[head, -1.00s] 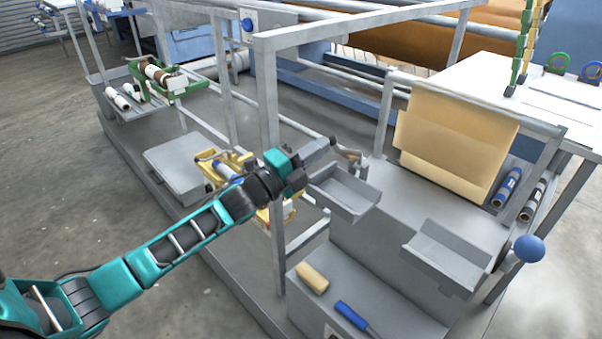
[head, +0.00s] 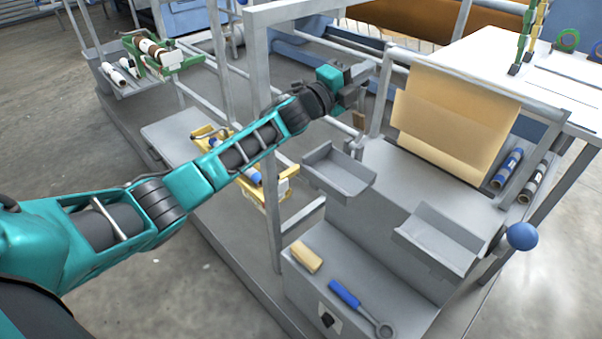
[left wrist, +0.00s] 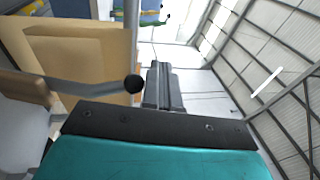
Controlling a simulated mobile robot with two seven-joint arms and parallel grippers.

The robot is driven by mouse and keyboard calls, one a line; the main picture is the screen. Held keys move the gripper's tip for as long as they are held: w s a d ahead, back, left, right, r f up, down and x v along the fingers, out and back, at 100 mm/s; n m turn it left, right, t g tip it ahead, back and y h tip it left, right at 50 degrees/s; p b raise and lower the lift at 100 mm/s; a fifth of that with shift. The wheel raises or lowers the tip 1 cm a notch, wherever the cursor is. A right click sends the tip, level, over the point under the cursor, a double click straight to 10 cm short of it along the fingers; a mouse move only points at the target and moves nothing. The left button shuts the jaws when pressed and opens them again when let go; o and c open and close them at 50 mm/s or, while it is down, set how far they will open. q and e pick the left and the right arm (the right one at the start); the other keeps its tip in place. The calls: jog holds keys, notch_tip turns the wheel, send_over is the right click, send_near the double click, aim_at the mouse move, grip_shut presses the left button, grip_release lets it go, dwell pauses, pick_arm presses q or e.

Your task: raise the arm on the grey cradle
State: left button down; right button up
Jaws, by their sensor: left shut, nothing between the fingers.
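My left gripper (head: 358,82) is shut and empty, in front of the upright frame and above the grey bench. Its dark fingers (left wrist: 162,85) also show shut in the left wrist view. There, a grey bar with a black ball end (left wrist: 132,85) lies just left of the fingers, apart from them in the picture; it may be the cradle's arm. In the head view a small grey fitting (head: 353,149) stands below the gripper, beside a grey tray; I cannot tell whether it belongs to the grey cradle. My right gripper is not in view.
Grey trays (head: 325,181) (head: 440,244) sit on the bench. A yellow cradle (head: 272,190) is partly hidden by my left arm. A green cradle (head: 183,63) stands far left. Tan sheets (head: 455,125) hang at right. A blue-handled tool (head: 345,294) lies on the lower step.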

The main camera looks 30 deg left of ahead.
pick_arm(q)
jog(key=w+b, duration=0.1)
jog(key=w+d+b, duration=0.1)
jog(key=w, duration=0.2)
jog(key=shift+w+d+f+b, duration=0.3)
jog(key=shift+f+b, duration=0.1)
dwell(0.4)
